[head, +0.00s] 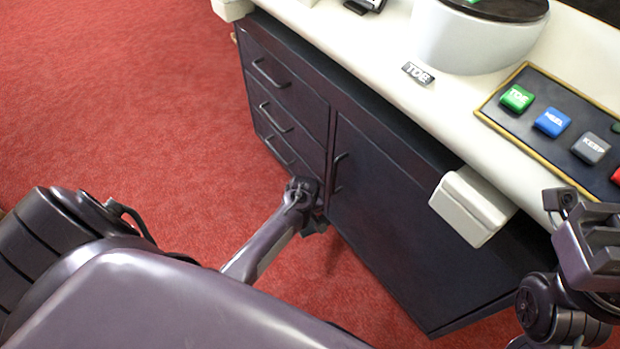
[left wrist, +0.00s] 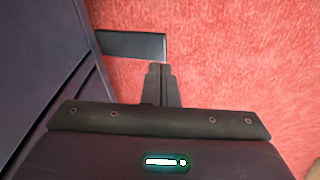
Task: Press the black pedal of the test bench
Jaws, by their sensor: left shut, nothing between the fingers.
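The black pedal (left wrist: 130,45) shows in the left wrist view as a dark flat plate jutting out from the dark cabinet side over the red carpet. My left gripper (left wrist: 161,68) is shut and empty. Its fingertips appear at the edge of the pedal near its outer end; I cannot tell whether they touch. In the head view my left arm reaches down to the cabinet's lower front, and its wrist and a small dark part below it hide or blend with the pedal. My right gripper (head: 585,225) is at the right edge, above the floor beside the bench; its jaw state is unclear.
The dark cabinet (head: 390,220) with drawers and handles stands under a white worktop (head: 380,70). A panel (head: 550,165) of coloured buttons and a round white device (head: 470,40) are on top. A pale block (head: 470,205) juts from the edge. Red carpet (head: 120,90) is open at left.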

